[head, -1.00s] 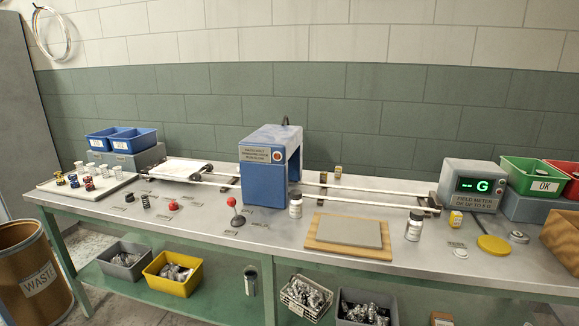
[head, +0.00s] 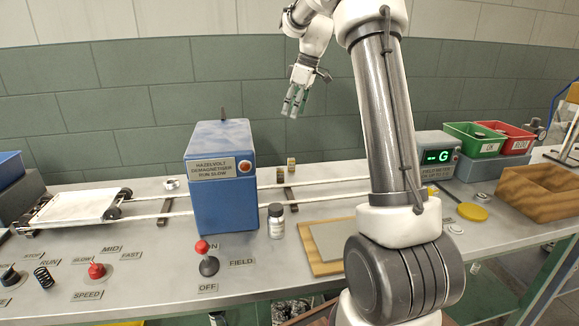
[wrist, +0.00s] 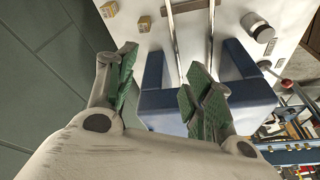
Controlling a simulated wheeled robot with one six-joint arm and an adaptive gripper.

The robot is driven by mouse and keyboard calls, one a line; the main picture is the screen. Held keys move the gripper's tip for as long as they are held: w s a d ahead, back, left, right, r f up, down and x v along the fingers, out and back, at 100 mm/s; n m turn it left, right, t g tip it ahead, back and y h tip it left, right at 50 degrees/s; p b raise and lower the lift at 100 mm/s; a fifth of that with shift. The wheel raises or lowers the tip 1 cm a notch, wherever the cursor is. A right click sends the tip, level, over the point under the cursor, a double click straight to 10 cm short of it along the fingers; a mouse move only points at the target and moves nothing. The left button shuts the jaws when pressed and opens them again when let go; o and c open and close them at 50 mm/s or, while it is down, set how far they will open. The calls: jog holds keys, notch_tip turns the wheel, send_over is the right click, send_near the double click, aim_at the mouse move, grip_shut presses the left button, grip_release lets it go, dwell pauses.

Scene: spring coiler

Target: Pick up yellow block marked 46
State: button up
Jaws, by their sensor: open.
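Another yellow block (head: 432,190) is mostly hidden by my arm, near the meter. I cannot read 46 on any of them. My gripper (head: 293,104) is open and empty, high above the bench behind the blue demagnetiser, apart from the blocks. Its fingers (wrist: 160,68) spread in the wrist view.
The blue demagnetiser (head: 220,180) straddles the rails (head: 330,184) left of the blocks. A dark-capped jar (head: 276,222) stands before the rails. A board with a grey plate (head: 325,240), the field meter (head: 437,152) and green and red bins (head: 478,140) lie to the right.

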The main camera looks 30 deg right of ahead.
jog(key=w+d+f+n+y, duration=0.1)
jog(key=w+d+f+n, duration=0.15)
jog(key=w+f, duration=0.3)
jog(key=w+d+f+n, duration=0.1)
jog(key=w+d+f, duration=0.2)
jog(key=w+f, duration=0.3)
jog(key=n, duration=0.1)
send_over(292, 159)
jog(key=s+d, duration=0.1)
jog(key=d, duration=0.1)
notch_tip(292, 159, down, 7)
jog(key=f, duration=0.3)
jog(key=shift+w+a+n+y, duration=0.25)
jog(key=shift+a+y, duration=0.05)
jog(key=shift+y, duration=0.1)
jog(key=x, duration=0.5)
jog(key=shift+s+d+f, duration=0.1)
jog(key=shift+f, duration=0.1)
jog(key=c, duration=1.1)
